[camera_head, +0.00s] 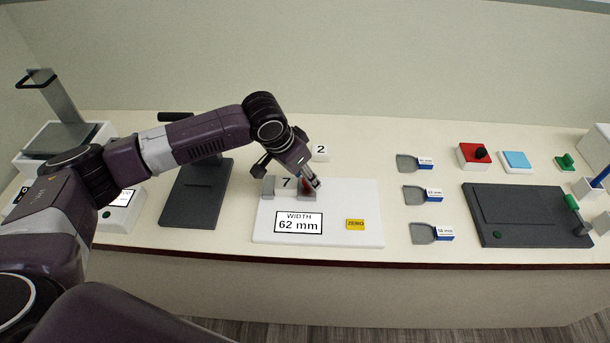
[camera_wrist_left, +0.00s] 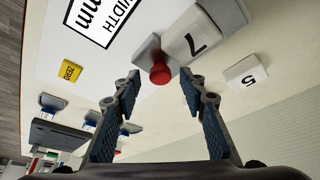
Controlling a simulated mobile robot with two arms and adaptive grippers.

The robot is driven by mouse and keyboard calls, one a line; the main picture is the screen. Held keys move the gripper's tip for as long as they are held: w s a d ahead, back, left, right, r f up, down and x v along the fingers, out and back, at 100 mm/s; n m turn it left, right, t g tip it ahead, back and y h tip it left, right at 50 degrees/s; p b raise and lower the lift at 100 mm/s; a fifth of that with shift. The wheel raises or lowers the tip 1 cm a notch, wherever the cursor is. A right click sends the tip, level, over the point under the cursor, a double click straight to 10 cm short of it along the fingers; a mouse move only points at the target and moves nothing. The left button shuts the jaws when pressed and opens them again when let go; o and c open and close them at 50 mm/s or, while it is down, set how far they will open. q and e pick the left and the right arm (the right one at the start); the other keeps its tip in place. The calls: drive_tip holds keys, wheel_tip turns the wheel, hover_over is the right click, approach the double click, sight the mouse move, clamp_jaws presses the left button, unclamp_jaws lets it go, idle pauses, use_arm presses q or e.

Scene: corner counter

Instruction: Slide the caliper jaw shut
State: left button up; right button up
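The caliper is a white board (camera_head: 345,215) with a display (camera_head: 298,223) reading "WIDTH 62 mm" and a yellow ZERO button (camera_head: 355,224). A grey fixed jaw (camera_head: 268,188) stands on its left. A white block marked 7 (camera_head: 286,183) sits between it and the grey sliding jaw (camera_head: 307,195) on the right, which bears a red knob (camera_wrist_left: 160,73). Whether the block touches both jaws is unclear. My left gripper (camera_head: 313,182) is at the sliding jaw. In the left wrist view its fingers (camera_wrist_left: 160,85) are spread, with the knob ahead between the tips, ungripped. My right gripper is out of view.
Several scrapers (camera_head: 418,194) lie to the right, beside a dark plate device (camera_head: 525,215). A dark grey stand (camera_head: 195,195) is to the left.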

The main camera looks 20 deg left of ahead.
use_arm(q)
drive_tip(key=v, duration=1.2)
drive_tip(key=shift+f, duration=0.1)
idle(0.7)
